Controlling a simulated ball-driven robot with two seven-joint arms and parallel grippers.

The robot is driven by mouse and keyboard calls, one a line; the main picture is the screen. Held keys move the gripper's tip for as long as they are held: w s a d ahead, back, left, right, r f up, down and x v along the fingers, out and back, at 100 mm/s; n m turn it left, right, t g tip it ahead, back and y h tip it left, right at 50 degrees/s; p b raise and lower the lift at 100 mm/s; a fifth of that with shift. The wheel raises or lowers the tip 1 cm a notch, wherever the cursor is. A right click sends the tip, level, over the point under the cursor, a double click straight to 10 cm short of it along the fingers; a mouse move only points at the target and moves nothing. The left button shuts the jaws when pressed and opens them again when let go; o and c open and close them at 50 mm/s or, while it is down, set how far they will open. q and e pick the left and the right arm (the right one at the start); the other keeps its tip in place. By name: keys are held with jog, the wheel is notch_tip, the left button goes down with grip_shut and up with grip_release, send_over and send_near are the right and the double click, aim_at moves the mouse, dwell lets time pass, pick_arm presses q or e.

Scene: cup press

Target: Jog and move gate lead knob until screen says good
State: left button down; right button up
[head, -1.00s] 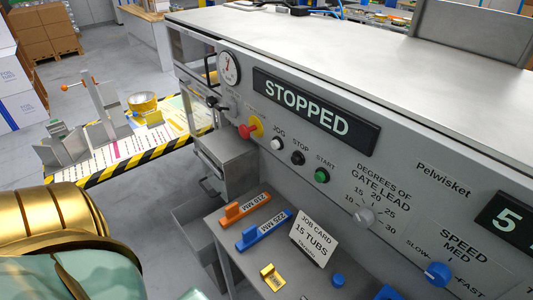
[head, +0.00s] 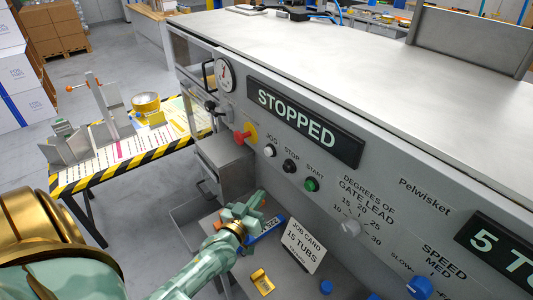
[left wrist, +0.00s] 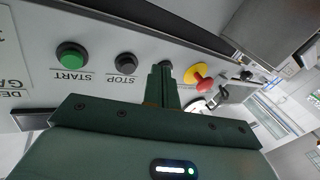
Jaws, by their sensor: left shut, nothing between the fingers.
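The gate lead knob (head: 350,226) is a grey dial on the front panel under the words "Degrees of gate lead". The white jog button (head: 270,151) sits on the panel left of the black stop button (head: 289,167) and green start button (head: 311,184). The screen (head: 305,121) reads "STOPPED". My left gripper (head: 241,208) is below and in front of the buttons, apart from the panel. In the left wrist view its shut fingers (left wrist: 163,78) point at the panel and mostly hide the jog button. My right gripper is not in view.
A red emergency button (head: 243,137) on a yellow plate sits left of jog. Under the panel, a shelf holds a blue gauge block (head: 266,229), a job card (head: 303,246) and a yellow piece (head: 262,280). A blue speed knob (head: 420,287) is lower right.

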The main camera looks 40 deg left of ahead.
aim_at(268, 152)
pick_arm(q)
jog(key=a+r+n+t+y, duration=0.1)
jog(key=a+r+n+y, duration=0.4)
jog(key=a+n+y, duration=0.2)
jog(key=shift+s+a, duration=0.25)
jog(key=shift+a, duration=0.6)
jog(key=shift+w, duration=0.1)
jog(key=w+d+b, duration=0.2)
jog(key=w+b, duration=0.1)
jog(key=w, duration=0.5)
jog(key=shift+w+d, duration=0.15)
jog(key=shift+d, duration=0.15)
dwell(1.0)
jog(key=shift+w+d, duration=0.1)
jog(key=shift+w, duration=0.3)
